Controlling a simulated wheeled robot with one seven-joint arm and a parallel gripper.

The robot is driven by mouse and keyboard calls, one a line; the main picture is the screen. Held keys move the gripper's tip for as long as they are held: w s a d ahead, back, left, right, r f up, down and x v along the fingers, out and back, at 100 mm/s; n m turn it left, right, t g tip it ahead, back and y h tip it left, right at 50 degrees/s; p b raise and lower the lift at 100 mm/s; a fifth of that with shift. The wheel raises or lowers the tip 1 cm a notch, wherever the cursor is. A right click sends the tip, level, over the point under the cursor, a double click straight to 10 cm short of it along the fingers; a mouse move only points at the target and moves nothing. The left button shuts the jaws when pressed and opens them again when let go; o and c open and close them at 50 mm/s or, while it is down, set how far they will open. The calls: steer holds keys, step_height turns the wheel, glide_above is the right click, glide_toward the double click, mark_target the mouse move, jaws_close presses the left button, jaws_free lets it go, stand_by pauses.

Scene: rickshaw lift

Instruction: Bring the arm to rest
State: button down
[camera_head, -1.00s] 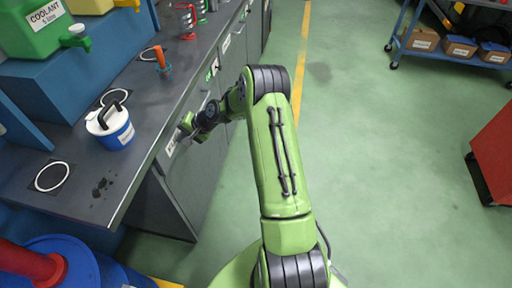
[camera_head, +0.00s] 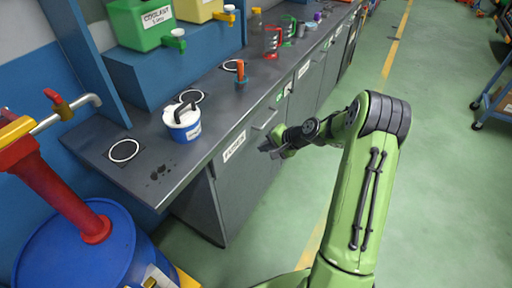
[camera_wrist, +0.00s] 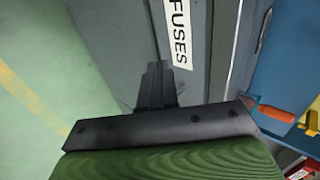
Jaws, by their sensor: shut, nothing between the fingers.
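My gripper (camera_head: 268,150) is at the end of my green arm, in front of the grey cabinet door labelled FUSES (camera_head: 234,147). In the wrist view my gripper (camera_wrist: 157,75) shows as dark fingers close together, shut and empty, with the FUSES label (camera_wrist: 179,35) beyond them. I cannot tell how far the fingertips are from the door. My arm is bent at the elbow, with the forearm pointing left toward the cabinets.
A grey workbench (camera_head: 190,150) carries a blue-and-white lidded pot (camera_head: 182,124), an orange-handled tool (camera_head: 241,75) and red jugs (camera_head: 272,42). A blue drum (camera_head: 75,255) stands at lower left. A blue cart (camera_head: 492,105) is at right. Green floor (camera_head: 440,170) is open right of my arm.

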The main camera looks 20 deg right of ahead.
steer(key=s+a+r+n+g+h+p, duration=0.1)
steer(key=s+a+r+n+h+p, duration=0.1)
steer(key=s+a+r+n, duration=0.45)
steer(key=s+a+r+n+g+h+p, duration=0.1)
steer(key=s+a+r+h+p, duration=0.15)
steer(key=s+r, duration=0.8)
steer(key=s+r+n, duration=0.1)
steer(key=s+r, duration=0.3)
steer(key=s, duration=0.3)
steer(key=s+a+r+n+h+p, duration=0.1)
steer(key=s+r, duration=0.3)
steer(key=s, duration=0.4)
steer(key=shift+r+n, duration=0.25)
steer(key=shift+n, duration=0.2)
